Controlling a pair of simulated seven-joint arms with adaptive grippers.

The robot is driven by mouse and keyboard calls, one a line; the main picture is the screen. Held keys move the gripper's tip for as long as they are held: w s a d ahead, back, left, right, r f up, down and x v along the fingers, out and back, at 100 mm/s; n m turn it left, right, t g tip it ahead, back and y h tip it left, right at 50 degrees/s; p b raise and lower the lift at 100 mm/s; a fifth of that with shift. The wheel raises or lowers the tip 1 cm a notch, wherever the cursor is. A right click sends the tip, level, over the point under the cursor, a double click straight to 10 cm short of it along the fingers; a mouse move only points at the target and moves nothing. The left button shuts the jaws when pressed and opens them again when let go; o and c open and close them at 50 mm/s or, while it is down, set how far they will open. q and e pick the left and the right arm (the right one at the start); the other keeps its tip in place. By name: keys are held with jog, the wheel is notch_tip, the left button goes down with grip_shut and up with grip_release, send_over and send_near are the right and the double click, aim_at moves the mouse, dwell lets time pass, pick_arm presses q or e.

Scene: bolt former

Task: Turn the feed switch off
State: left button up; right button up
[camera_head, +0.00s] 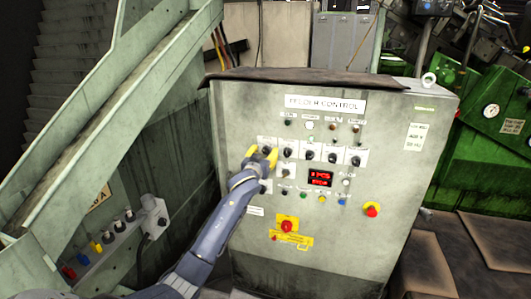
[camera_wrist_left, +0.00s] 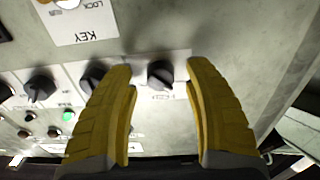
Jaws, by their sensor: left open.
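The grey feeder control cabinet (camera_head: 340,225) carries a row of black rotary switches on white label plates. The leftmost switch (camera_head: 267,150) of that row is at my left gripper (camera_head: 261,153). In the left wrist view this black knob (camera_wrist_left: 160,74) shows between the two yellow fingers of my left gripper (camera_wrist_left: 160,69), with a visible gap on each side. The gripper is open and holds nothing. The label at this knob is too small to read, so I cannot confirm it is the feed switch. My right gripper is in neither view.
Neighbouring black knobs (camera_head: 287,153) sit close to the right. A sloping metal frame (camera_head: 110,110) stands left of the cabinet.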

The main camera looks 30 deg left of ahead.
pick_arm(q)
jog(key=shift+w+a, duration=0.15)
jog(key=shift+w, duration=0.25)
jog(key=shift+c, duration=0.5)
grip_shut()
